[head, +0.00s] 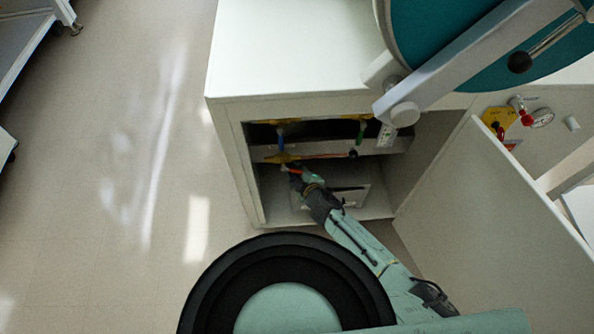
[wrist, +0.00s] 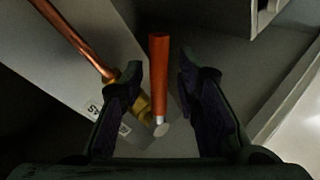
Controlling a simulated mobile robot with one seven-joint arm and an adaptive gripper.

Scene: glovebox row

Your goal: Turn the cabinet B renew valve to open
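An orange-red valve lever (wrist: 159,75) points up in the wrist view, with a pale metal end at its base. Its brass valve body (wrist: 143,103) sits on a copper pipe, partly hidden by my left finger. My gripper (wrist: 157,86) is open, one finger on each side of the lever, with a clear gap to the right finger. In the head view my gripper (head: 305,176) reaches into the open cabinet (head: 250,170), at the orange lever (head: 292,170) below the yellow valve body (head: 283,158). I cannot read a renew label or tell whether the fingers touch the lever.
A blue handle (head: 254,141) and a green handle (head: 362,131) hang from the upper pipework. A copper pipe (wrist: 75,38) runs beside the lever. The cabinet door (head: 490,210) stands open at right. A red valve and gauge (head: 541,118) are on the right wall. Floor at left is clear.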

